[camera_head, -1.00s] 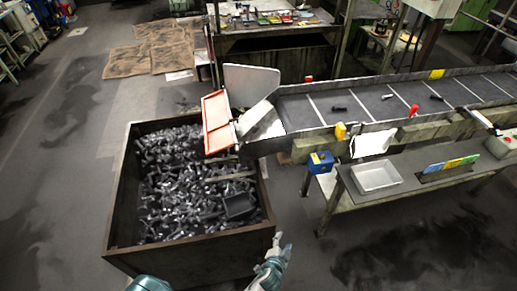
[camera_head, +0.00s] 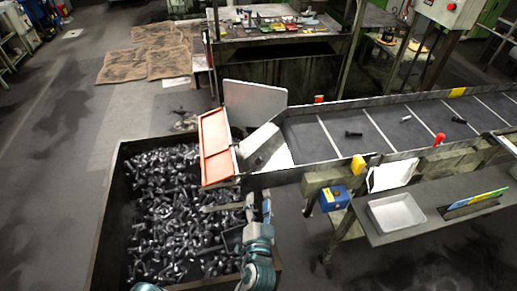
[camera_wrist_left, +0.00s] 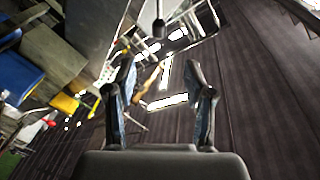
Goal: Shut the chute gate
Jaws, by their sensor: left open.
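The chute gate (camera_head: 215,147) is an orange-framed panel at the chute's lower end, tilted above the bolt bin's (camera_head: 103,225) right side. The pale metal chute (camera_head: 267,150) slopes down from the conveyor, with an upright grey plate (camera_head: 254,103) behind it. My left gripper (camera_head: 258,203) is at the bin's right edge, below and to the right of the gate, and seems apart from it. In the left wrist view its two fingers (camera_wrist_left: 163,80) stand apart with nothing held between them. The gate is not clearly identifiable there. My right gripper is not in view.
The bin holds many dark bolts (camera_head: 165,210). The conveyor (camera_head: 350,150) runs off to the right with a few bolts on it. A blue box (camera_head: 335,198) and a white tray (camera_head: 396,213) are on the right. Open floor (camera_head: 60,170) lies left of the bin.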

